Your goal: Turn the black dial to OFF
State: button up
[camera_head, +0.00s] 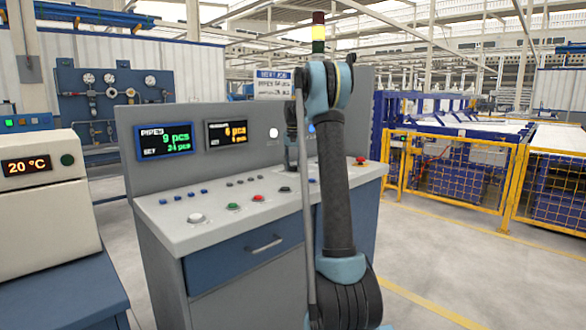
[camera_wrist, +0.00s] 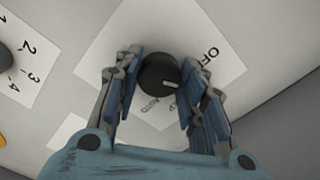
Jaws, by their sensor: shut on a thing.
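The black dial (camera_wrist: 158,74) is a round knob on a white label plate (camera_wrist: 112,45) in the wrist view. Its white mark points right and slightly down, towards the right finger. The word OFF is printed up and right of the dial, and AUTO below it; another word at the right is partly hidden by the finger. My gripper (camera_wrist: 160,88) is shut on the dial, one finger on its left and one on its right. In the head view my arm hides the dial.
The grey control console (camera_head: 160,210) carries several buttons and two displays, one (camera_head: 165,139) reading PIPES 9 pcs. A second dial (camera_wrist: 5,58) with a numbered plate (camera_wrist: 28,60) is at the left of the wrist view. A red button (camera_head: 361,160) is right of my arm.

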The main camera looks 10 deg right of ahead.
aim_at(293, 166)
jog(key=n, duration=0.6)
dwell(0.3)
jog(key=shift+n, duration=0.3)
jog(key=o, duration=1.1)
jog(key=shift+c, duration=0.2)
notch_tip(293, 166, up, 12)
